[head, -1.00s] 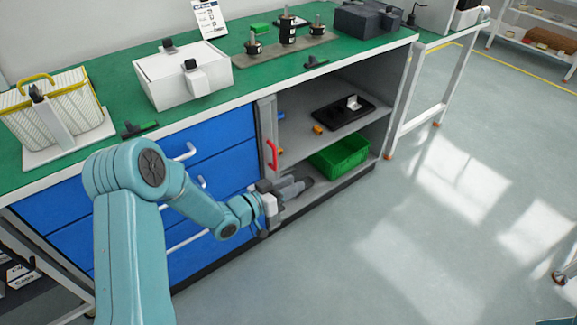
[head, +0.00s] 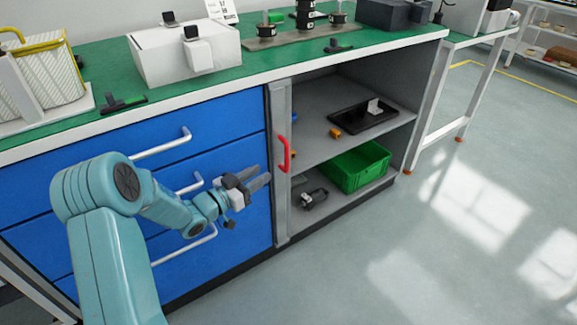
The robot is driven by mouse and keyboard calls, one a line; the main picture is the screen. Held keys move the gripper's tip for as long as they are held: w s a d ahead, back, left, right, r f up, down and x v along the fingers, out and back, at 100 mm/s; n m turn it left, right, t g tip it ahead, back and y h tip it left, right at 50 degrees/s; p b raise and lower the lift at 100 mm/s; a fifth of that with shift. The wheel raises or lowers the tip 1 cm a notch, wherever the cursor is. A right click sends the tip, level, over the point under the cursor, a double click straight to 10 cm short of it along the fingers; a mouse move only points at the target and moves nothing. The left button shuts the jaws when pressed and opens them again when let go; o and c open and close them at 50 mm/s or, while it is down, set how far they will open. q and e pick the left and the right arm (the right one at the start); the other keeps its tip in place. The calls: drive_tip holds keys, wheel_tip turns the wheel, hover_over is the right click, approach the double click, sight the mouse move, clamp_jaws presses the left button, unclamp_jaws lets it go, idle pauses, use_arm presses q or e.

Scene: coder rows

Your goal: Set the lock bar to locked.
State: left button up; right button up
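A grey upright bar (head: 281,215) with a red handle (head: 284,154) stands between the blue drawers and the open shelf bay; it looks like the lock bar. It is upright at the right edge of the drawer fronts. My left gripper (head: 264,177) is just left of the bar and a little below the red handle, in front of the blue drawers. Its two dark fingers point right toward the bar, look apart and hold nothing. Whether a fingertip touches the bar is hard to tell. My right gripper is not in view.
Blue drawers (head: 110,175) with white handles are behind my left arm. The bay holds a green crate (head: 358,168), a black tray (head: 362,119), an orange piece (head: 335,132) and a dark object (head: 313,198). A white box (head: 165,66) is on the green bench. Floor at right is clear.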

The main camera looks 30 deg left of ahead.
sight(287, 168)
use_arm(q)
drive_tip(key=w+b, duration=0.1)
drive_tip(key=w, duration=0.3)
drive_tip(key=w+d+b, duration=0.1)
drive_tip(key=w, duration=0.2)
drive_tip(key=w+d, duration=0.1)
drive_tip(key=w, duration=0.3)
drive_tip(key=shift+w+f+b, duration=0.3)
drive_tip(key=shift+b, duration=0.1)
